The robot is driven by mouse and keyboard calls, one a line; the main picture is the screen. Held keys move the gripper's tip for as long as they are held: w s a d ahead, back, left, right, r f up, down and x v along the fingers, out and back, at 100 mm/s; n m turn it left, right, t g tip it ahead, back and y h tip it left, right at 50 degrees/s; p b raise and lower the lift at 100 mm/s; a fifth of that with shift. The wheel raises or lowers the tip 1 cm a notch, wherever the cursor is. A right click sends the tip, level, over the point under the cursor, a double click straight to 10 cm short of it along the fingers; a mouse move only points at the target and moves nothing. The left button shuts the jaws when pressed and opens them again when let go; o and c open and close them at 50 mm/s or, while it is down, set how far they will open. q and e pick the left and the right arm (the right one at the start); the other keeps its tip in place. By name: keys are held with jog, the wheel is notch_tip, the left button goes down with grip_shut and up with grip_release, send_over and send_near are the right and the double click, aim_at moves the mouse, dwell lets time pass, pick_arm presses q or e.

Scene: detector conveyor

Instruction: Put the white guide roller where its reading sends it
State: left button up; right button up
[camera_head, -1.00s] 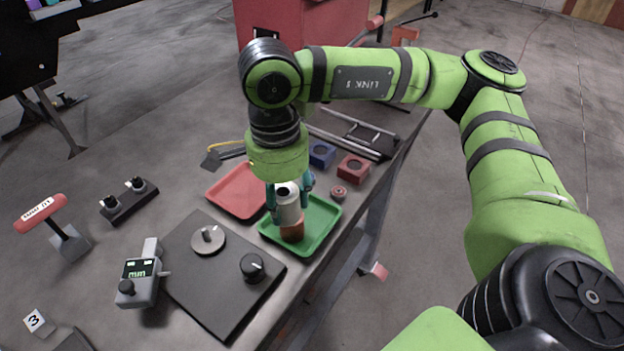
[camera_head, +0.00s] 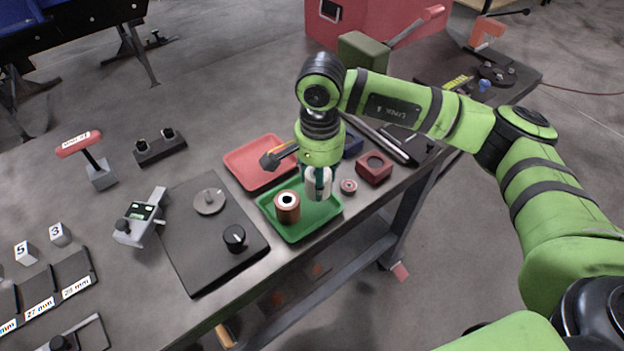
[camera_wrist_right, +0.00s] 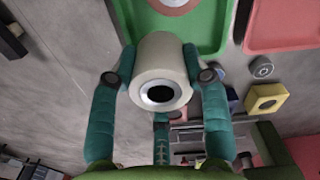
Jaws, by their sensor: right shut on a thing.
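The white guide roller (camera_head: 318,182) is upright in my right gripper (camera_head: 319,186), over the right half of the green tray (camera_head: 300,236). The right wrist view shows the teal fingers shut around the roller (camera_wrist_right: 160,62), its dark bore facing the camera. I cannot tell whether the roller touches the tray floor. A copper-brown roller (camera_head: 287,208) stands in the tray to its left. The red tray (camera_head: 250,168) adjoins behind and appears empty. A grey gauge (camera_head: 140,217) with a small display lies at the left; its reading is too small to tell. My left gripper is not in view.
A dark plate (camera_head: 190,258) with two round knobbed parts lies left of the green tray. A red block (camera_head: 374,168) and small round part (camera_head: 349,186) stand at its right. Numbered cubes (camera_head: 60,234) and labelled slots (camera_head: 75,268) are at lower left. The table's front edge is close.

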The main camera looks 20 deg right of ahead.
aim_at(313, 188)
jog(key=shift+w+a+f, duration=0.2)
jog(key=shift+w+f, duration=0.1)
jog(key=shift+w, duration=0.3)
jog(key=shift+w+f+p, duration=0.3)
jog(key=shift+w+f, duration=0.1)
notch_tip(313, 188, down, 3)
jog(key=shift+a+f+p, duration=0.1)
jog(key=shift+p, duration=0.9)
jog(key=shift+f, duration=0.3)
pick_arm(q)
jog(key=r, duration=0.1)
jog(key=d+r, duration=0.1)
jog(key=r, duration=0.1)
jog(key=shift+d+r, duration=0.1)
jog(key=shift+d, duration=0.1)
pick_arm(e)
jog(key=shift+f, duration=0.15)
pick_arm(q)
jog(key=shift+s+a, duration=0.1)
pick_arm(e)
jog(key=shift+f+b, duration=0.2)
jog(key=shift+b, duration=0.15)
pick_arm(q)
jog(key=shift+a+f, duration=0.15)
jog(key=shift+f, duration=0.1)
pick_arm(e)
jog(key=o, duration=1.4)
jog(key=shift+r, duration=0.1)
